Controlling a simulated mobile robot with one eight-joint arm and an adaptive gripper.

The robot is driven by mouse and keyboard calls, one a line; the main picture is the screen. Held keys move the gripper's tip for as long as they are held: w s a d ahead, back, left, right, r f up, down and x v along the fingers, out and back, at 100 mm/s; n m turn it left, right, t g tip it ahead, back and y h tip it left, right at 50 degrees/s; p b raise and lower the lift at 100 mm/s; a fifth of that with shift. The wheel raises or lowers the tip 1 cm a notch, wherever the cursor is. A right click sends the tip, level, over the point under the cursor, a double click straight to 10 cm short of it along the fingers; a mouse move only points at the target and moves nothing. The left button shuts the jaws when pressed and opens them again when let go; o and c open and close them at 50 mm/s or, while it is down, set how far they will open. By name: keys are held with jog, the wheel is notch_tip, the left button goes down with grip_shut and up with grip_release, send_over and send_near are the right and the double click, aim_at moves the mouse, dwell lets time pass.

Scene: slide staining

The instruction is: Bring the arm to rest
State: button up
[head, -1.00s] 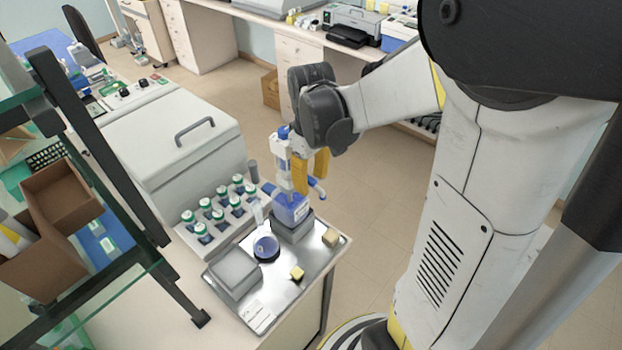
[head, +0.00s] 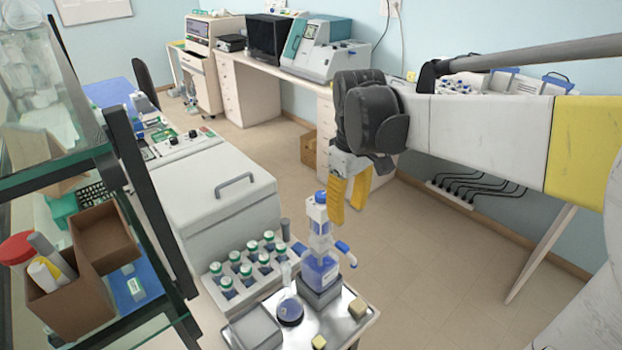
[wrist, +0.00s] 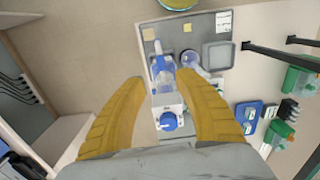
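My gripper (head: 346,208) is open and empty. Its two yellow fingers hang just above and to the right of a blue-and-white dispenser bottle (head: 320,262). In the wrist view my gripper (wrist: 161,78) has its fingers spread apart, with the dispenser bottle (wrist: 166,102) seen between them, farther below. The bottle stands upright on a grey block (head: 321,298) on the metal tray, apart from the fingers. My arm reaches in from the right, roughly level.
The metal tray (head: 342,332) also holds a round flask (head: 290,311), a grey box (head: 256,330) and small yellowish blocks. A rack of several green-capped bottles (head: 247,264) stands behind. A glass shelf (head: 50,172) is at left. Floor to the right is open.

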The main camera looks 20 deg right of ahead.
jog(key=shift+r, duration=0.2)
jog(key=shift+f, duration=0.1)
jog(key=s+a+f+m+t+b, duration=0.2)
jog(key=s+a+f+t+b, duration=0.1)
jog(key=f+b, duration=0.5)
jog(key=s+a+f+m+t+b, duration=0.1)
jog(key=s+a+f+t+b, duration=0.3)
jog(key=f+b, duration=0.4)
notch_tip(320, 180, down, 2)
jog(key=shift+s+a+f+m+b, duration=0.1)
jog(key=shift+s+a+m+b, duration=0.4)
jog(key=shift+a, duration=0.6)
